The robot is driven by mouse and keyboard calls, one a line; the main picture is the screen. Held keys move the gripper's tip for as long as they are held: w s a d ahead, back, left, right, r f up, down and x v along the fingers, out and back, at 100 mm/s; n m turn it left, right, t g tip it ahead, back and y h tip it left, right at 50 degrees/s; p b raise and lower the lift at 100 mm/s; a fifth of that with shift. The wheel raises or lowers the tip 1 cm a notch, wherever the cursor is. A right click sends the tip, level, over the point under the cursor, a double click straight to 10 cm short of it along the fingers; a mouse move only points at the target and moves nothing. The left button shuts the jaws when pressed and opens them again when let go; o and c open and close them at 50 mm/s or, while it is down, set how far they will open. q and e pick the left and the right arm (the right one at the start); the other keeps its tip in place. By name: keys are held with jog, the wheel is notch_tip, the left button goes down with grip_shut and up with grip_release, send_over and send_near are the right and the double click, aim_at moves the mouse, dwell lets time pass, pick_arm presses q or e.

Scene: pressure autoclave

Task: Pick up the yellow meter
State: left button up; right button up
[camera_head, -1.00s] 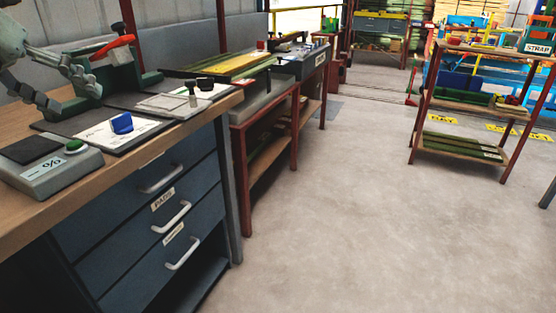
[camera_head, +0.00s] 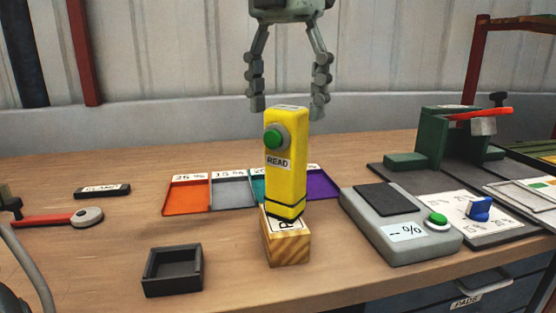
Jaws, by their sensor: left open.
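The yellow meter (camera_head: 286,180) stands upright on a small wooden block (camera_head: 288,248) in the middle of the bench. It has a green button and a READ label on its front. My left gripper (camera_head: 287,108) hangs above and behind the meter, fingers pointing down and spread apart. The fingers look empty, with the meter's top showing in front of the gap between them. My right gripper is not seen.
Coloured trays (camera_head: 187,196) lie behind the meter. A grey scale (camera_head: 400,228) stands to its right, and a dark open box (camera_head: 172,271) to its front left. A red-handled tool (camera_head: 62,217) lies at left. A green clamp stand (camera_head: 446,140) is at back right.

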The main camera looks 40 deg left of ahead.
aim_at(286, 145)
pick_arm(q)
jog(key=f, duration=0.7)
jog(key=shift+w+a+f, duration=0.1)
jog(key=shift+w+f, duration=0.05)
jog(key=shift+w, duration=0.1)
jog(key=c, duration=1.5)
jog(key=shift+r, duration=0.2)
grip_shut()
